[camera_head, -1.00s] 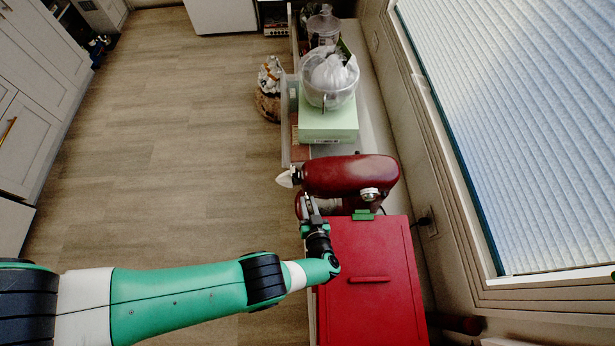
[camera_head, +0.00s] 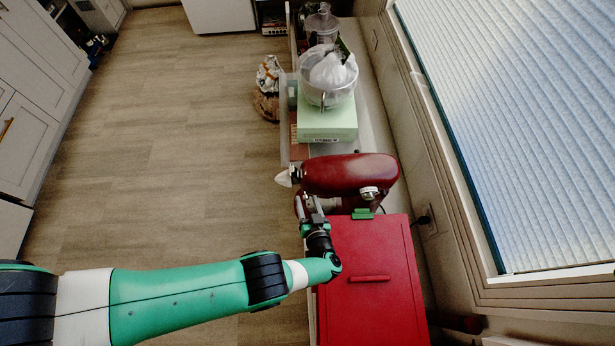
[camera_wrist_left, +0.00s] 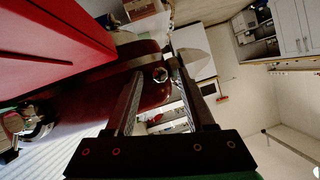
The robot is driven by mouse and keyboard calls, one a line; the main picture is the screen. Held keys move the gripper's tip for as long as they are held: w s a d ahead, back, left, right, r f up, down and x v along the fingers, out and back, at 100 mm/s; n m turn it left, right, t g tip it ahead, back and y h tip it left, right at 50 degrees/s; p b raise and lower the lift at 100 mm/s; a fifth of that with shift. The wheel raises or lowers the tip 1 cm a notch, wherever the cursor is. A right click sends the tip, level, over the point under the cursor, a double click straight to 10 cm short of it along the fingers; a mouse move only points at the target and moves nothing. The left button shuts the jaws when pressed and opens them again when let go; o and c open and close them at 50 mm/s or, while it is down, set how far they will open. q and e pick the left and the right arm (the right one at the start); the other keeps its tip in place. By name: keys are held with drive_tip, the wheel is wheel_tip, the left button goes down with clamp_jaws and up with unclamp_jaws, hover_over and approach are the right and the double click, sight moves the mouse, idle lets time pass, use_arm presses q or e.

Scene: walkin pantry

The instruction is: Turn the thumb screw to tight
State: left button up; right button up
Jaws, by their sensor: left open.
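The dark red stand mixer (camera_head: 345,175) lies with its head across the counter. A small silver thumb screw (camera_wrist_left: 160,75) shows on the mixer's side in the left wrist view, between my fingertips and seemingly beyond them. I cannot tell whether they touch it. The screw is hidden in the head view. My left gripper (camera_head: 309,203) is at the mixer's near side, close to its front end. In the left wrist view the gripper (camera_wrist_left: 157,74) is open, with a finger on each side of the screw. My right gripper is not in view.
A red box (camera_head: 372,290) with a handle stands right beside my left wrist. A pale green box (camera_head: 328,122) bearing a clear bowl (camera_head: 330,82) stands beyond the mixer. The window wall closes the right side. Open floor (camera_head: 180,150) lies left.

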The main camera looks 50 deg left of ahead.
use_arm(q)
drive_tip(key=p+v, duration=0.3)
drive_tip(key=v, duration=0.8)
drive_tip(key=shift+d+p, duration=0.3)
drive_tip(key=shift+p, duration=0.1)
drive_tip(key=shift+s+r, duration=0.1)
drive_tip(key=shift+s, duration=0.05)
